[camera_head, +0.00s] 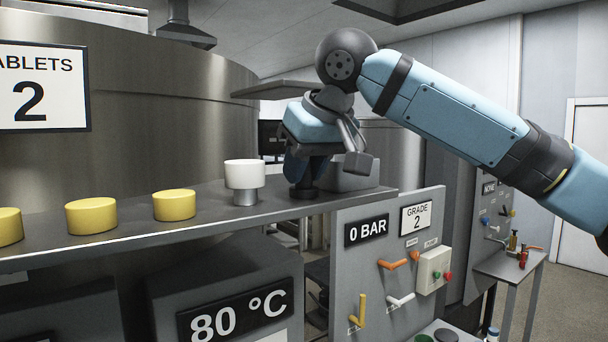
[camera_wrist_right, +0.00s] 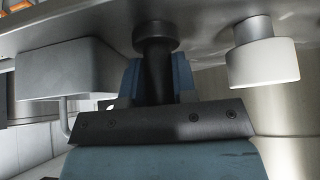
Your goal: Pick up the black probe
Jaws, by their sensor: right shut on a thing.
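The black probe (camera_wrist_right: 155,75) is a dark stem with a wider round end. In the right wrist view it stands between the two blue fingers of my right gripper (camera_wrist_right: 155,82), which is shut on it. In the head view my right gripper (camera_head: 305,172) points down over the right part of the steel shelf. The probe's dark round end (camera_head: 304,193) shows below the fingers, at the shelf surface. I cannot tell whether it touches the shelf. The fingers hide the rest of the probe there. My left gripper is not in view.
A white cap on a metal stem (camera_head: 244,173) stands just left of the gripper. Several yellow discs (camera_head: 174,205) line the steel shelf (camera_head: 215,218) further left. A grey box (camera_head: 350,178) sits close on the right. A lever panel (camera_head: 385,265) stands below the shelf's right end.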

